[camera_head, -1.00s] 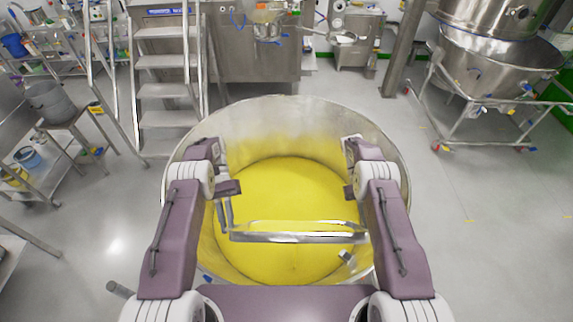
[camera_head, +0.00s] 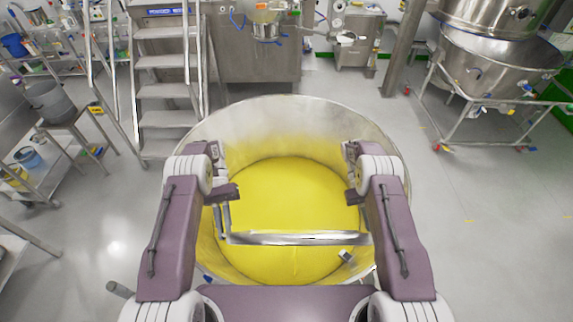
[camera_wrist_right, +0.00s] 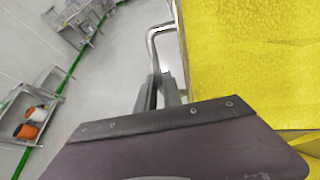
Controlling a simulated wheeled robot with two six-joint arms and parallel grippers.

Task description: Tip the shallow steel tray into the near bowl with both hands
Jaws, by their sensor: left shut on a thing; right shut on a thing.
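The near bowl (camera_head: 270,119) is a large round steel vessel in the head view, with yellow powder inside. The shallow steel tray (camera_head: 297,239) shows almost edge-on as a thin, steeply tilted bright strip over the bowl's opening. My left gripper (camera_head: 223,218) is shut at the tray's left end. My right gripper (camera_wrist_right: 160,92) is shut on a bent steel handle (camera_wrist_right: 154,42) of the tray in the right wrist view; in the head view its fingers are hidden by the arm. Yellow fills the right of the wrist view; I cannot tell whether it lies in the tray or the bowl.
Steel steps (camera_head: 166,90) stand behind the bowl at the left. A side table with a grey bucket (camera_head: 48,102) is at far left. A large steel vessel on a wheeled frame (camera_head: 495,65) is at the back right. The floor on the right is clear.

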